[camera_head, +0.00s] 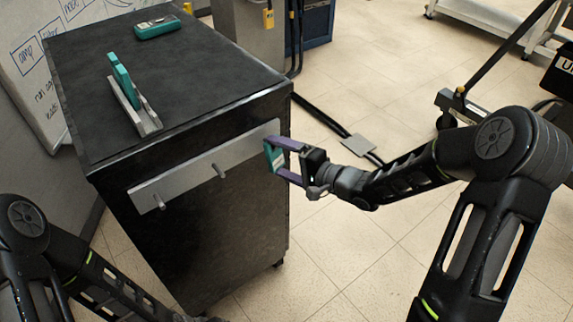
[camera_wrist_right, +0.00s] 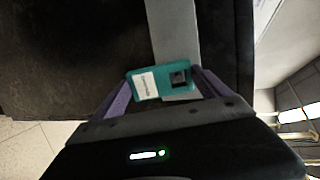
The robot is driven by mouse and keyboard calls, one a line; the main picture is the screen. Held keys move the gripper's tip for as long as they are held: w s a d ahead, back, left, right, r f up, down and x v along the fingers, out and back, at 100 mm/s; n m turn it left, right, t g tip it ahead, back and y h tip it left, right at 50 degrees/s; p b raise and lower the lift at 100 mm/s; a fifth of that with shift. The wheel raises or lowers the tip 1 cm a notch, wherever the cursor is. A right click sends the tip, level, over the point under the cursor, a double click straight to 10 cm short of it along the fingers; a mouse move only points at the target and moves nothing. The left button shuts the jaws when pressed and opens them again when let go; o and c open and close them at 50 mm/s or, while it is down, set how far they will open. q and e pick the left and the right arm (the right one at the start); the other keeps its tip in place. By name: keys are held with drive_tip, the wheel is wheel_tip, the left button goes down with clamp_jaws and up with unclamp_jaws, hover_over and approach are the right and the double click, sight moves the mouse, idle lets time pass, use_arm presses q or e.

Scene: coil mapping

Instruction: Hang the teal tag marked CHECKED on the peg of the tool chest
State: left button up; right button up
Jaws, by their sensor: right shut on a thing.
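My right gripper (camera_head: 286,163) is shut on a teal tag (camera_head: 272,157), held in front of the right end of the pale peg strip on the tool chest (camera_head: 200,245). In the right wrist view the tag (camera_wrist_right: 147,86) sits between the purple fingers, with a white label too small to read and a dark square opening. Two pegs show: a left peg (camera_head: 158,201) and a middle peg (camera_head: 218,170), both bare. The strip's right end is partly behind the tag; I cannot tell whether a peg enters the opening. My left arm is at bottom left, its gripper out of frame.
On the chest top, another teal piece (camera_head: 121,75) stands in a grey holder (camera_head: 146,116), and a teal meter (camera_head: 157,27) lies farther back. A whiteboard (camera_head: 30,60) is at left. Dark cables run over the floor (camera_head: 390,235) right of the chest.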

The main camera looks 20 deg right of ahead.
drive_tip(key=shift+w+a+f, duration=0.1)
drive_tip(key=shift+w, duration=0.15)
idle(0.5)
drive_tip(key=o, duration=1.1)
drive_tip(key=shift+o, duration=0.2)
drive_tip(key=v, duration=0.7)
drive_tip(key=shift+s+d+p, duration=0.25)
drive_tip(key=shift+p, duration=0.2)
